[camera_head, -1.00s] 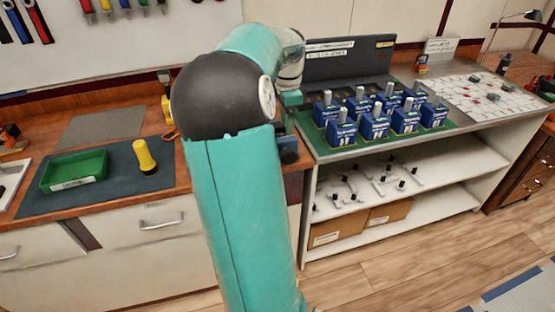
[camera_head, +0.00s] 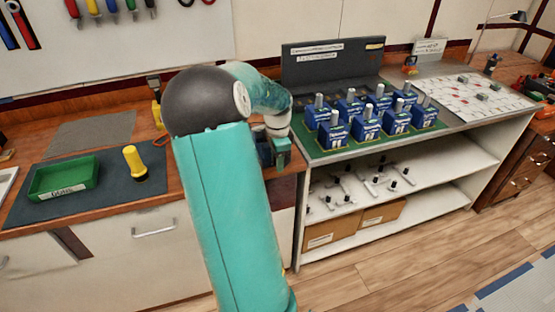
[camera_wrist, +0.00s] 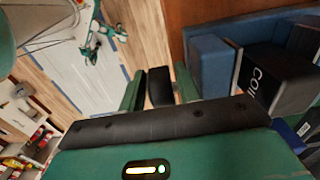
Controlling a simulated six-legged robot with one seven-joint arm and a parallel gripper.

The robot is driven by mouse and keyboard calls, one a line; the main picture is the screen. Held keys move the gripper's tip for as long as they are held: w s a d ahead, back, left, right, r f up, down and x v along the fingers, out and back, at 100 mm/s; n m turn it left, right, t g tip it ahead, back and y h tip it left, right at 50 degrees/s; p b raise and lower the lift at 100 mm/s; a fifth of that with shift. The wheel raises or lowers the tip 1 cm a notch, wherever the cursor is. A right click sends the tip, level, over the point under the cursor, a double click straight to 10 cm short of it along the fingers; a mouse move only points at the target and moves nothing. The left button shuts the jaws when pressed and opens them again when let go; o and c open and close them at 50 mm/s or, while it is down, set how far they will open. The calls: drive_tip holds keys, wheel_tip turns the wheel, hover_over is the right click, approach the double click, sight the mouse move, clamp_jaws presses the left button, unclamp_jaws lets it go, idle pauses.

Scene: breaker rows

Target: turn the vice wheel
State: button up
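The blue vice (camera_head: 265,151) is at the right end of the wooden bench in the head view, mostly behind my gripper (camera_head: 281,150). In the wrist view the vice (camera_wrist: 212,62) is on the right, with a black block marked "COIL" (camera_wrist: 272,80) beside its blue jaw. My gripper (camera_wrist: 160,90) has its two green fingers apart. A dark upright piece (camera_wrist: 160,87) shows between the fingers; it may be part of the vice wheel, but I cannot tell, nor whether the fingers touch it. The wheel is not clearly seen in the head view.
On the bench left are a green tray (camera_head: 64,186) and a yellow-handled tool (camera_head: 134,162) on a dark mat (camera_head: 105,190). To the right, a shelf unit holds several blue breaker blocks (camera_head: 365,125), with cranked parts (camera_head: 345,190) and cardboard boxes (camera_head: 330,231) below.

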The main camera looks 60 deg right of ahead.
drive_tip(key=c, duration=0.7)
drive_tip(key=g+h, duration=0.3)
drive_tip(key=shift+w+a+f, duration=0.1)
drive_tip(key=shift+w+f, duration=0.05)
drive_tip(key=shift+f, duration=0.1)
drive_tip(key=shift+f+g+h, duration=0.15)
drive_tip(key=shift+g+h, duration=0.85)
